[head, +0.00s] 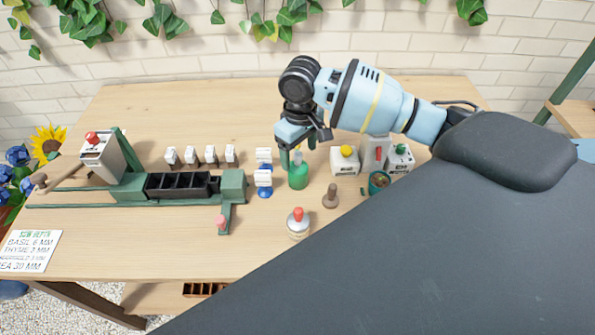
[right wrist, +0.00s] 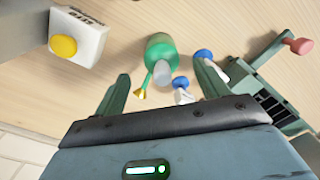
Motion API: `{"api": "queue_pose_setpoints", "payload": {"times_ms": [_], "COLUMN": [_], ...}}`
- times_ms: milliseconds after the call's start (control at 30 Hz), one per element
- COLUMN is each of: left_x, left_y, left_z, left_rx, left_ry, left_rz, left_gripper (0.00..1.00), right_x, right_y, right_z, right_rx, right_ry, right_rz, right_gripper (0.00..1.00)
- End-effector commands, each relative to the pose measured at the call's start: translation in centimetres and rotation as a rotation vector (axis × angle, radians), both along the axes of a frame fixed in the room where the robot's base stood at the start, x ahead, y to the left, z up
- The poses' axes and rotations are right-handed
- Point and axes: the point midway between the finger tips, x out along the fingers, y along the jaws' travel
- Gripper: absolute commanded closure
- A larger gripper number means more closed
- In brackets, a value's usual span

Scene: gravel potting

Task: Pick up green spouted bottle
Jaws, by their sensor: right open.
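The green spouted bottle (head: 298,177) stands upright on the wooden table, near the middle. In the right wrist view the bottle (right wrist: 160,50) shows from above, with a pale cap and a thin spout with a yellow tip. My right gripper (head: 297,146) is directly above the bottle in the head view, pointing down and partly hiding its top. In the right wrist view the right gripper (right wrist: 163,88) is open, with the bottle's top lying ahead of the gap between its fingers. I cannot tell that either finger touches it. My left gripper is not in view.
Blue-and-white items (head: 263,182) stand close left of the bottle. A white box with a yellow button (head: 345,161) and a small green pot (head: 379,183) stand right. A brown wooden tool (head: 331,197) and a red-knobbed jar (head: 298,226) are in front. A green rig (head: 233,183) lies left.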

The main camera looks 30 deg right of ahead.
Motion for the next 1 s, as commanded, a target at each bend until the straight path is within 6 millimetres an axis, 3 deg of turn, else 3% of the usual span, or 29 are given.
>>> {"api": "queue_pose_setpoints", "payload": {"times_ms": [300,633,1000], "left_x": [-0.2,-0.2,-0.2], "left_y": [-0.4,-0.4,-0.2], "left_z": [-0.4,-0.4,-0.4], "left_rx": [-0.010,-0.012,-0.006], "left_ry": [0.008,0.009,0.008], "left_rz": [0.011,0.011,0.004], "left_gripper": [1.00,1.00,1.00], "right_x": [0.2,0.2,0.2], "right_y": [0.3,0.3,0.3], "right_z": [-4.3,-4.8,-4.7], "right_rx": [0.000,-0.001,-0.001], "right_ry": [0.004,0.001,0.001], "right_rz": [0.000,0.000,0.000], "right_gripper": [0.26,0.26,0.75]}}
